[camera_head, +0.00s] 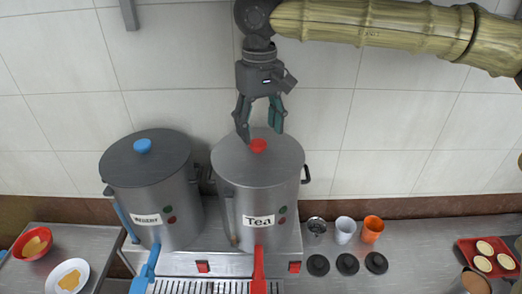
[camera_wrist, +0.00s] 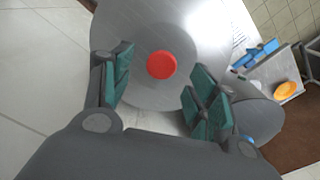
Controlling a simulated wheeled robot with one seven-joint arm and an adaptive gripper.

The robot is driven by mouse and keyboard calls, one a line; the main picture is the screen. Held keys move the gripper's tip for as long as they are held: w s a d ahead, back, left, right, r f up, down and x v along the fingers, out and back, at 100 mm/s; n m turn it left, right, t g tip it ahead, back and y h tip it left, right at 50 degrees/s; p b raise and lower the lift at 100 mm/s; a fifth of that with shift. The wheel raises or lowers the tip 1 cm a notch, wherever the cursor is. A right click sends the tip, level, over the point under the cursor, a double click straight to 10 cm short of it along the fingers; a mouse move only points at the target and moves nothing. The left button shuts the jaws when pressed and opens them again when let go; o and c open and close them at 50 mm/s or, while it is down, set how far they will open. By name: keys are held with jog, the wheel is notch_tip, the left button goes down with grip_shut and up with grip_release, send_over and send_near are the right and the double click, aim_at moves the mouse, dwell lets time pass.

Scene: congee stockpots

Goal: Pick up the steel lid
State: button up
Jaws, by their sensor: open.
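The steel lid (camera_head: 277,155) with a red knob (camera_head: 258,145) sits on the pot labelled "Tea" (camera_head: 235,193). My gripper (camera_head: 260,137) hangs fingers down over this lid, open and empty. In the wrist view the lid (camera_wrist: 150,97) shows below my gripper (camera_wrist: 158,90), with its red knob (camera_wrist: 161,65) between the two fingers and slightly towards the top. I cannot tell exactly how high the fingertips are above the knob. A darker lid (camera_head: 165,157) with a blue knob (camera_head: 142,146) covers the other pot (camera_head: 190,205) on the left.
The tiled wall (camera_head: 400,130) stands close behind the pots. A steel counter (camera_head: 420,250) at right holds a white cup (camera_head: 345,230), an orange cup (camera_head: 372,229), several black discs and a red tray (camera_head: 475,250). Bowls of food sit at far left.

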aim_at(258, 143)
jog(key=f+p, duration=0.2)
jog(key=f, duration=0.1)
jog(key=shift+w+a+f, duration=0.1)
jog(key=shift+a+f, duration=0.1)
jog(key=shift+f, duration=0.05)
jog(key=shift+f+p, duration=0.35)
jog(key=shift+f, duration=0.3)
jog(key=c, duration=1.2)
